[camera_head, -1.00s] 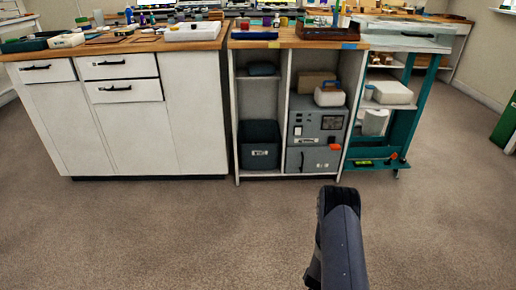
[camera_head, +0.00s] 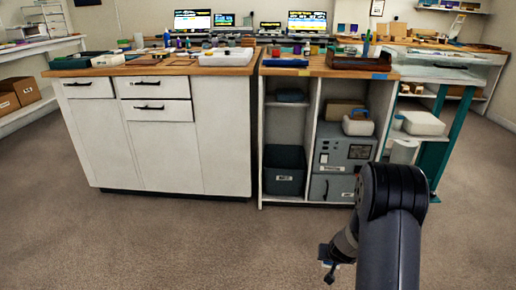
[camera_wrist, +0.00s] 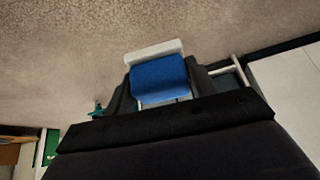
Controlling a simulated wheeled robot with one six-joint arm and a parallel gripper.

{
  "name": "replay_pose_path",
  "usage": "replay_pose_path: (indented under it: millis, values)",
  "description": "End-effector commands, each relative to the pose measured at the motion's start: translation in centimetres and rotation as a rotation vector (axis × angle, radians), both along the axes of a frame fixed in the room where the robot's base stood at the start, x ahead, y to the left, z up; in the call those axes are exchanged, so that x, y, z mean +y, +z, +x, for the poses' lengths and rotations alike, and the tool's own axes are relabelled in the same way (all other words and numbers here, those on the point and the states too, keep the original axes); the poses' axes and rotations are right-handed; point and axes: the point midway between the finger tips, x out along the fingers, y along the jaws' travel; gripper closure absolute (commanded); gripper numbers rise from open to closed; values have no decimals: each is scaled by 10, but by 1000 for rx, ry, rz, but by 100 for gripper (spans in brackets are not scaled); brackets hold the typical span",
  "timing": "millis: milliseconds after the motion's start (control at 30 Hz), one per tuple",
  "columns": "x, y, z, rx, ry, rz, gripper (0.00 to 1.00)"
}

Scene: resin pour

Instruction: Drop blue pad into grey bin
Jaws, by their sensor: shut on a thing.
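The blue pad (camera_wrist: 160,80) is between my gripper's fingers (camera_wrist: 163,88) in the wrist view, with a white strip along its far edge. My gripper is shut on it. In the head view my gripper (camera_head: 334,256) hangs low over the floor, in front of the shelf unit and well apart from it; only a small bluish bit shows there. The grey bin (camera_head: 284,171), dark with a white label, stands in the lower left compartment of the open shelf unit. Its front shows; its inside is hidden.
A shelf board (camera_head: 290,106) with a dark folded item (camera_head: 290,95) is above the bin. A white cabinet (camera_head: 160,145) stands at left. The floor (camera_head: 190,245) in front is clear.

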Motion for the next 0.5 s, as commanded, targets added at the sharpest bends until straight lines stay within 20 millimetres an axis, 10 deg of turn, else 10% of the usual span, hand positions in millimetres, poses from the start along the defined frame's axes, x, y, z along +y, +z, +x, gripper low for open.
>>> replay_pose_path:
  millis: [200, 500]
  values:
    - [18, 61, -3, -10, 124, -10, 65]
    - [27, 89, -8, -11, 189, -17, 65]
